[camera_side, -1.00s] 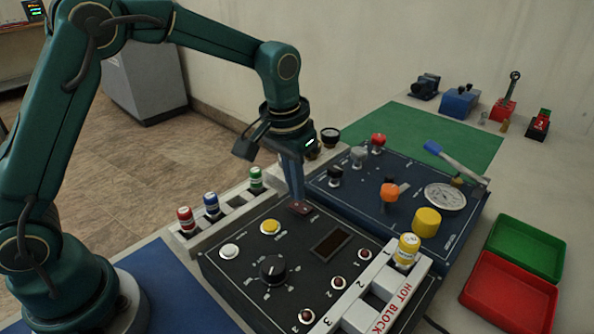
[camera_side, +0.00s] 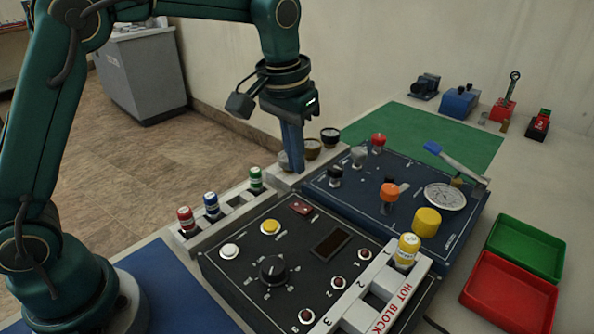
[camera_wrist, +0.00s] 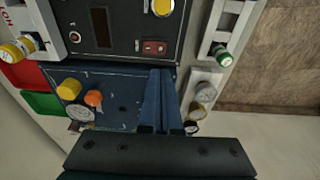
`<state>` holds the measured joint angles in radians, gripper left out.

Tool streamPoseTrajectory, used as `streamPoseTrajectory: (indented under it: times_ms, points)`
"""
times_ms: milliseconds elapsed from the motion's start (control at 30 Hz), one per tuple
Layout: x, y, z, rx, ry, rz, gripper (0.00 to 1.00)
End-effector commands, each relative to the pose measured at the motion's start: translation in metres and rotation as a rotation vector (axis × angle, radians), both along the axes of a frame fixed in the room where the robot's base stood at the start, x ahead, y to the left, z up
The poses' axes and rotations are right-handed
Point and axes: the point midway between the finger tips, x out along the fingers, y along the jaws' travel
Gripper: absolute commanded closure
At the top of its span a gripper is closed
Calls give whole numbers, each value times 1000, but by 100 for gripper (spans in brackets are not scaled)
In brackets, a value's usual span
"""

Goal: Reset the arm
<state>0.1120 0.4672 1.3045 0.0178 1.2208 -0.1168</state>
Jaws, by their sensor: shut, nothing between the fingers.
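My gripper (camera_side: 293,166) is shut and empty. In the side view its blue fingers point down behind the black control panel (camera_side: 225,262), near the far end of the white vial rack (camera_side: 190,245). The fingers also show in the wrist view (camera_wrist: 166,75), reaching over the blue panel (camera_wrist: 125,103). A red rocker switch (camera_side: 301,208) on the black panel is uncovered, with the fingertips apart from it; it also shows in the wrist view (camera_wrist: 154,47).
Red, blue and green capped vials stand in the rack. A yellow-capped vial (camera_side: 407,251) stands in the white hot block (camera_side: 395,292). Red (camera_side: 510,290) and green (camera_side: 526,248) trays lie at right.

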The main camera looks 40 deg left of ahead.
Motion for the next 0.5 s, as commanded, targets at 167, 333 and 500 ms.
streamPoseTrajectory:
  times_ms: [167,333,500]
  points:
    - [1,1,4,-2,-13,4,100]
    - [-7,7,38,-10,-94,19,100]
    - [-42,17,70,-18,-179,36,100]
